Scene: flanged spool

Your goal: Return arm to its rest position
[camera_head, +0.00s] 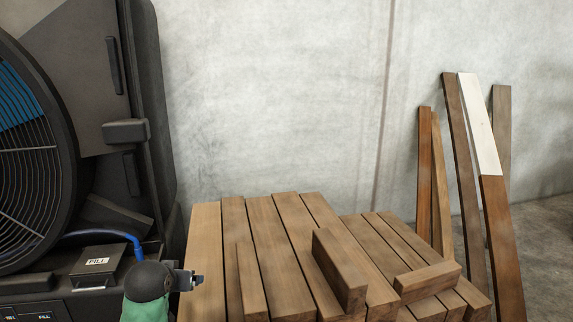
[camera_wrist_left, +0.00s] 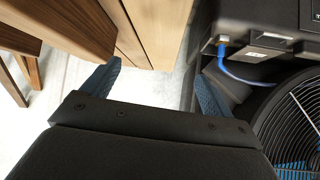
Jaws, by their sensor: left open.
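My left gripper (camera_head: 188,281) shows small in the head view, at the lower left, beside the left edge of the stacked wooden planks (camera_head: 207,255). In the left wrist view, its two blue fingers stand wide apart with nothing between them, so the left gripper (camera_wrist_left: 158,72) is open and empty. Pale floor and a plank edge lie beyond the fingers. My right gripper is in neither view. No flanged spool can be made out in these frames.
Loose boards (camera_head: 498,240) lean against the concrete wall (camera_head: 280,100) at the right. Two short blocks (camera_head: 338,270) (camera_head: 427,281) lie on the planks.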

